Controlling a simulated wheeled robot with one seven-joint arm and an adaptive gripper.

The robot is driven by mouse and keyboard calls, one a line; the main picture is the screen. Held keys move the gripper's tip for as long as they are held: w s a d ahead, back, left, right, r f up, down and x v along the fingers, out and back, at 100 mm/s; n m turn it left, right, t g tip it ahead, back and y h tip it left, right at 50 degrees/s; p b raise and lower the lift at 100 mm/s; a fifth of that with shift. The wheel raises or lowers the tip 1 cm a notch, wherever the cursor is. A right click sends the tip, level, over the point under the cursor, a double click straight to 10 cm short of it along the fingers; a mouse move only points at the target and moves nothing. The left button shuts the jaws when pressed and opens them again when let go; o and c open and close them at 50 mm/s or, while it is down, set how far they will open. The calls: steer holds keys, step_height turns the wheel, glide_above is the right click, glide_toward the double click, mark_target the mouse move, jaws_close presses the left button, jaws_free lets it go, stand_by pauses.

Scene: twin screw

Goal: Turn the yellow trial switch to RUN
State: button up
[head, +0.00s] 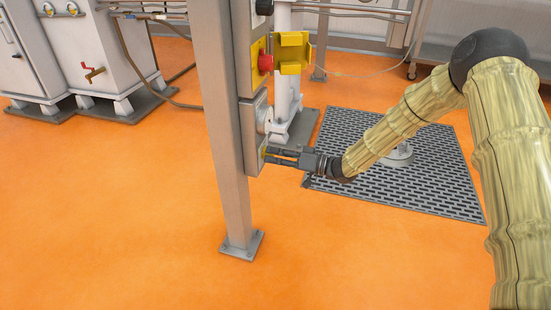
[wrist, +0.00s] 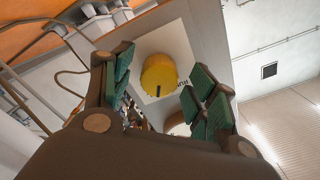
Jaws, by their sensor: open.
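The yellow trial switch (wrist: 159,75) is a round knob with a dark pointer mark, on a pale plate (wrist: 185,48) with partly hidden lettering, in the wrist view. In the head view only a bit of yellow (head: 264,151) shows on the low box at the post, at the fingertips. My gripper (head: 272,156) is open and reaches the box from the right. In the wrist view its green-padded fingers (wrist: 160,92) stand on either side of the knob, with a gap to the right. I cannot tell whether either finger touches it. The lettering is too covered to read the setting.
A grey post (head: 224,120) carries the switch boxes. Above is a red button (head: 265,62) beside a yellow guard (head: 292,52). A floor grate (head: 430,180) lies under my arm. White cabinets (head: 105,50) stand back left. The orange floor in front is clear.

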steer(key=shift+c, duration=0.2)
steer(key=c, duration=1)
steer(key=shift+o, duration=0.2)
steer(key=shift+r+n+p, duration=0.1)
steer(key=shift+n+p, duration=0.3)
steer(key=shift+p, duration=0.05)
steer(key=n+p, duration=0.6)
steer(key=n, duration=0.5)
steer(key=shift+w, duration=0.2)
